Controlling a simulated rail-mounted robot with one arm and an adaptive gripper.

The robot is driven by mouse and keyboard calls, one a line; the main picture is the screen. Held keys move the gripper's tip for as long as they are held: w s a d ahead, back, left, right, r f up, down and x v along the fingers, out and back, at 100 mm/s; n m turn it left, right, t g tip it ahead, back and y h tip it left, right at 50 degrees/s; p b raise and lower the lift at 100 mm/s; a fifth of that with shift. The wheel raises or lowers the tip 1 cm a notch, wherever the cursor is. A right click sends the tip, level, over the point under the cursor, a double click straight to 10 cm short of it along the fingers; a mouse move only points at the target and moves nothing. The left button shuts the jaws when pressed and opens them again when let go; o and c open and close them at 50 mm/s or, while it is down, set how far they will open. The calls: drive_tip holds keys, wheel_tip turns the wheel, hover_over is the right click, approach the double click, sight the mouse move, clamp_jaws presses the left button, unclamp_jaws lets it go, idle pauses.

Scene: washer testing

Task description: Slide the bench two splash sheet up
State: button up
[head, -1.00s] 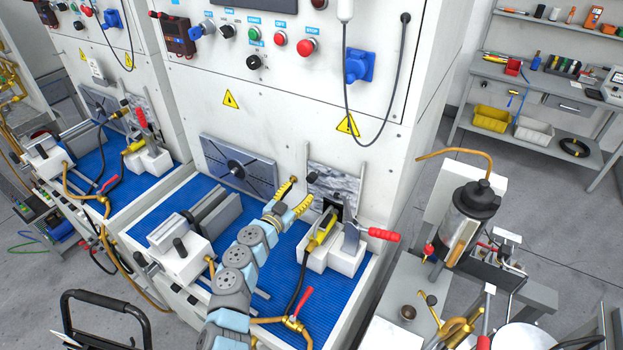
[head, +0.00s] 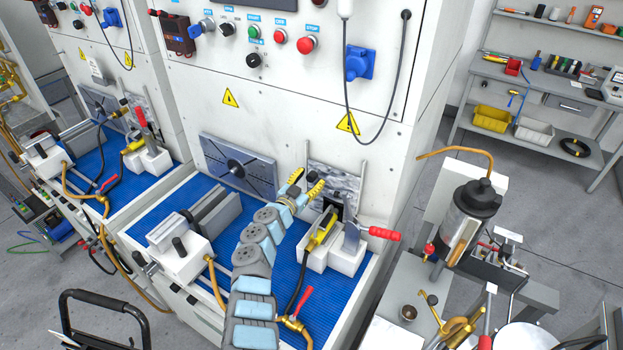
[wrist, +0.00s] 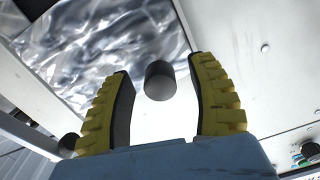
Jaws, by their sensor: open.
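The splash sheet (head: 347,183) of the near bench is a glossy, marbled grey panel standing upright against the white cabinet face, between two thin rails. My gripper (head: 311,177) is at its left part, its yellow fingers spread. In the wrist view the sheet (wrist: 95,45) fills the upper left. A short dark cylindrical knob (wrist: 159,82) lies between the open fingers (wrist: 160,66), with gaps on both sides. My gripper partly covers the sheet's left side in the head view.
A white block with a yellow-black tool (head: 322,230) and a red-handled clamp (head: 383,233) stand close right of my gripper. A grey slotted plate (head: 238,165) is to the left. Blue matting (head: 180,208) covers the bench. A similar bench stands farther left.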

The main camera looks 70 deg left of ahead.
drive_tip(key=shift+w+a+r, duration=0.15)
drive_tip(key=shift+w+a, duration=0.05)
drive_tip(key=shift+w, duration=0.15)
clamp_jaws()
drive_tip(key=shift+s, duration=0.1)
